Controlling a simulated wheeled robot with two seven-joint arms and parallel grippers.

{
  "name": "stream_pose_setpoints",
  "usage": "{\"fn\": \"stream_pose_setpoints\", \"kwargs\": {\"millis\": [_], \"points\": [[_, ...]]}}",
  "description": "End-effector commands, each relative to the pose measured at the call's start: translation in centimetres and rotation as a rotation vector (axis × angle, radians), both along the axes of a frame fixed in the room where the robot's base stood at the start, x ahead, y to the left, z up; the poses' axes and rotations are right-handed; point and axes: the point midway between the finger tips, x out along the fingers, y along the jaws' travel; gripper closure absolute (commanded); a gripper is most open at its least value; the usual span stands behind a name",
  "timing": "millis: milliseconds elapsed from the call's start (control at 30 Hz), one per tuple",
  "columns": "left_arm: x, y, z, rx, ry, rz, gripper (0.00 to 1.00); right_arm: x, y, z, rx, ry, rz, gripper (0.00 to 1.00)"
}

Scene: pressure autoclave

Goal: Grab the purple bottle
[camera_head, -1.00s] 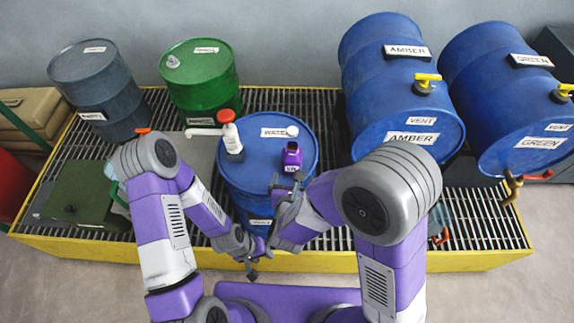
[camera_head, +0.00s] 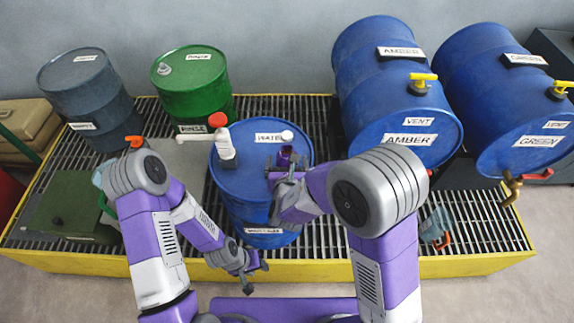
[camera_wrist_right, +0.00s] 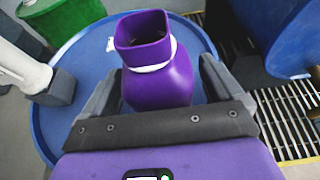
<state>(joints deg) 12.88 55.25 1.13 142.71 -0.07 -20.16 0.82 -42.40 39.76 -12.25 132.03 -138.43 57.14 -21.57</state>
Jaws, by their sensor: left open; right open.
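The purple bottle (camera_head: 285,152) stands on top of the blue WATER drum (camera_head: 240,175), partly hidden by my right gripper (camera_head: 286,170) in the head view. In the right wrist view the purple bottle (camera_wrist_right: 158,75), with an open square mouth and a white ring at its neck, is between the two spread fingers. My right gripper is open, with one finger on each side of the bottle; contact is not clear. My left gripper (camera_head: 250,270) is open and empty, low in front of the yellow-edged platform.
A green drum (camera_head: 192,88) and a dark drum (camera_head: 90,95) stand behind left. Blue AMBER (camera_head: 385,90) and GREEN (camera_head: 505,95) drums lie to the right.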

Motion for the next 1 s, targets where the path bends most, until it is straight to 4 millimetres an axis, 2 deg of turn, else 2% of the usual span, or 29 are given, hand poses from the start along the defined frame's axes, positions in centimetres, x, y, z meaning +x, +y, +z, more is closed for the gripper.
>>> {"fn": "stream_pose_setpoints", "kwargs": {"millis": [33,67,467,767,867,1000], "points": [[0.0,0.0,0.0,0.0,0.0,0.0,0.57,0.0,0.0,0.0,0.0,0.0,0.0,0.06],[0.0,0.0,0.0,0.0,0.0,0.0,0.57,0.0,0.0,0.0,0.0,0.0,0.0,0.11],[0.0,0.0,0.0,0.0,0.0,0.0,0.57,-0.1,0.0,0.0,0.001,0.0,0.0,0.72],[0.0,0.0,0.3,0.0,0.0,0.0,0.57,0.0,0.0,0.7,0.002,-0.003,-0.002,0.74],[0.0,0.0,1.0,0.0,0.0,0.0,0.57,0.0,0.0,2.3,0.005,-0.006,-0.002,0.74],[0.0,0.0,2.2,0.0,0.0,0.0,0.57,0.0,0.0,5.4,0.007,-0.007,-0.002,0.74]]}}
